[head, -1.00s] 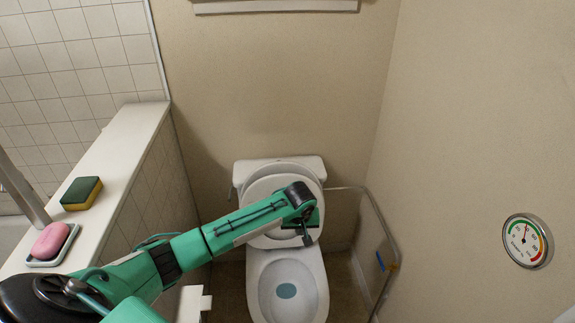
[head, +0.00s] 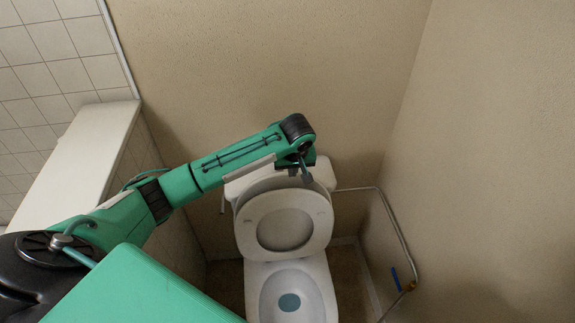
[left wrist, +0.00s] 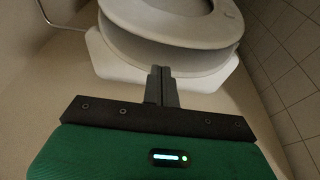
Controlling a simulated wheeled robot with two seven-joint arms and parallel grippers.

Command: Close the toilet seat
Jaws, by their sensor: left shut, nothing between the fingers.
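The white toilet (head: 290,285) stands against the back wall, its bowl open with blue-grey water inside. The toilet seat (head: 312,225), a ring, is raised and leans up toward the tank (head: 240,185). A lid seems to stand behind it. My left gripper (head: 306,176) is shut and empty at the top of the raised seat, in front of the tank. In the left wrist view the shut fingers (left wrist: 160,82) point at the seat and lid edge (left wrist: 165,52); I cannot tell whether they touch. My right gripper is not in view.
A white-topped tiled half wall (head: 80,150) runs along the left. The floor beside the bowl is narrow.

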